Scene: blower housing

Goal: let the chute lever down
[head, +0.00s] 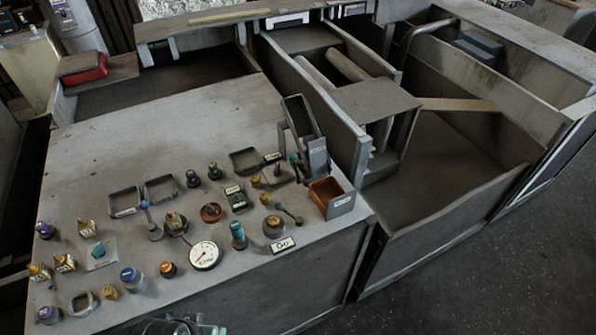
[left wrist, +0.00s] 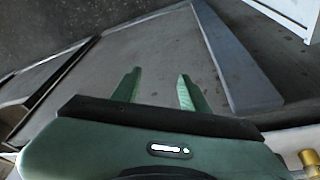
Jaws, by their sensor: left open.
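A tilted grey chute (head: 302,118) stands at the right rear of the panel top in the head view. An orange-lined open box (head: 332,197) sits just in front of it at the panel's right edge. A small lever with a dark bluish knob (head: 294,159) stands at the chute's left foot; I cannot tell for sure that it is the chute lever, or its exact angle. My left gripper (left wrist: 158,88) shows in the left wrist view with two green fingers apart and nothing between them. Its fingers are not clearly seen in the head view. My right gripper is not in view.
The panel carries many knobs, a round white gauge (head: 204,255), small trays (head: 124,202) and other levers, such as one with a green knob (head: 279,206). A white label plate (head: 283,245) lies near the front edge. The panel's rear left is bare.

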